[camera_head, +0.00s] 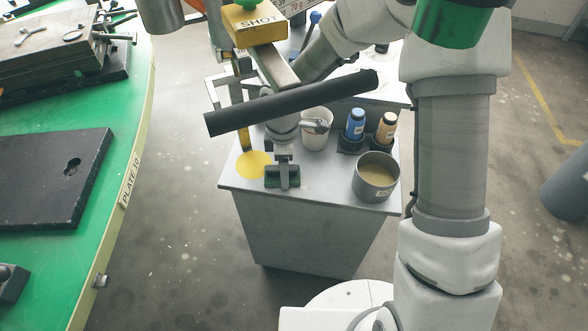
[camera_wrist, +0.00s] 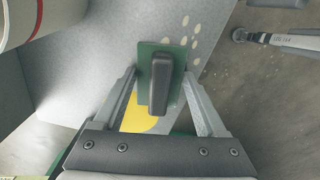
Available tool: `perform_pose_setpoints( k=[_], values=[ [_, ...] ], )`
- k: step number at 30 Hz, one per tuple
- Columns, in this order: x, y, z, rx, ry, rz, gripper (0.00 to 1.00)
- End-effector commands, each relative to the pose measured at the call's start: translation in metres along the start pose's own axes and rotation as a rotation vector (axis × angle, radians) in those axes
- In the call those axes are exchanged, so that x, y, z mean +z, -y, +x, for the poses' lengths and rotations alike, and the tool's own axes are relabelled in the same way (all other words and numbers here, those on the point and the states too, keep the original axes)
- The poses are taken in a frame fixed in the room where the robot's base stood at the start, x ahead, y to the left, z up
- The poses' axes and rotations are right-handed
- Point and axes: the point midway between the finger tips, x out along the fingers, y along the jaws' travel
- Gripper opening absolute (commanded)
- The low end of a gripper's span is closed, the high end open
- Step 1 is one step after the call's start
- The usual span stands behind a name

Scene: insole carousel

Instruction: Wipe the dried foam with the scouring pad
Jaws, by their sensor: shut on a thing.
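The scouring pad is a green block with a dark grey grip (camera_head: 283,176), near the front edge of a grey stand's top. In the wrist view the pad (camera_wrist: 146,58) lies between the fingers of my gripper (camera_wrist: 160,80), which is shut on its grip. My gripper (camera_head: 283,155) also shows above the pad in the head view. The dried foam (camera_wrist: 185,42) is several pale cream spots on the grey surface, just beyond and right of the pad. I cannot make out the foam in the head view. Whether the pad touches the surface is unclear.
A yellow disc (camera_head: 253,165) lies left of the pad. A grey pot (camera_head: 376,177) stands to the right, with a blue bottle (camera_head: 355,124), a tan bottle (camera_head: 386,128) and a white cup (camera_head: 316,128) behind. A long black bar (camera_head: 292,101) crosses above the stand.

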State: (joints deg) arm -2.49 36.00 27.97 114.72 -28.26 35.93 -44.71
Motion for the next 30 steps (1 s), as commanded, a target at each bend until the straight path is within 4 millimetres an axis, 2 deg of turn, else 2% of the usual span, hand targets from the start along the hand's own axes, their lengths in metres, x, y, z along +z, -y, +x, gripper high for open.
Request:
perform_pose_setpoints(
  k=[3,11,24,30],
  values=[
    [-0.009,0.0,0.003,-0.003,-0.003,-0.002,0.3],
    [-0.007,-0.004,0.001,-0.003,-0.004,0.0,0.3],
    [0.029,0.003,-0.003,-0.003,-0.001,0.0,0.3],
    [0.035,0.005,-0.002,-0.002,-0.002,-0.001,0.3]
  ],
)
